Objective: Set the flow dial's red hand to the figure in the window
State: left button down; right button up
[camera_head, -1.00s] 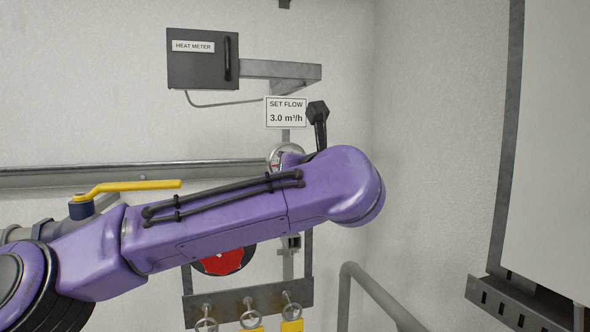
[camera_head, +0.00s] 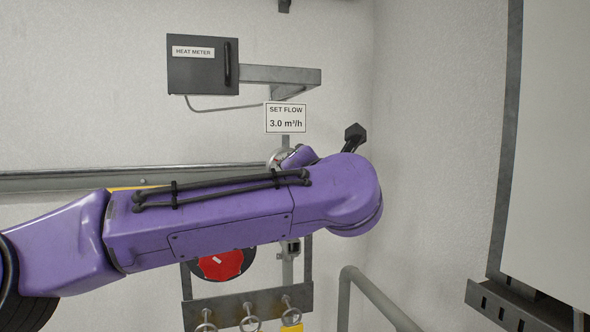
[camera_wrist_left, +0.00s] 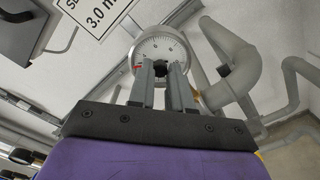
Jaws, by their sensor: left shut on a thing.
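The window sign (camera_head: 286,118) reads "SET FLOW 3.0 m³/h"; part of it also shows at the top of the left wrist view (camera_wrist_left: 95,14). The round pale flow dial (camera_wrist_left: 155,46) has a graduated rim, and a small red mark, seemingly its hand (camera_wrist_left: 138,67), shows left of my fingers. My left gripper (camera_wrist_left: 163,68) is shut on the dial's central knob, which the fingertips mostly hide. The dial figures are too small to read surely. In the head view only the dial's edge (camera_head: 276,158) shows behind my purple left arm. My right gripper is not in view.
A dark heat meter box (camera_head: 203,65) hangs on a bracket at upper left. Below my arm are a red-faced round part (camera_head: 220,265) and a rack (camera_head: 247,303) with several small handwheels. A grey handrail (camera_head: 375,295) stands at lower right. Pipes (camera_wrist_left: 235,70) run beside the dial.

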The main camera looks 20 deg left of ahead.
pick_arm(q)
jog(key=shift+f, duration=0.1)
dwell(0.3)
jog(key=c, duration=1.1)
grip_release()
jog(key=shift+o, duration=0.2)
jog(key=b+v, duration=0.4)
jog(key=v, duration=0.6)
jog(key=shift+s+d, duration=0.2)
jog(key=shift+d, duration=0.05)
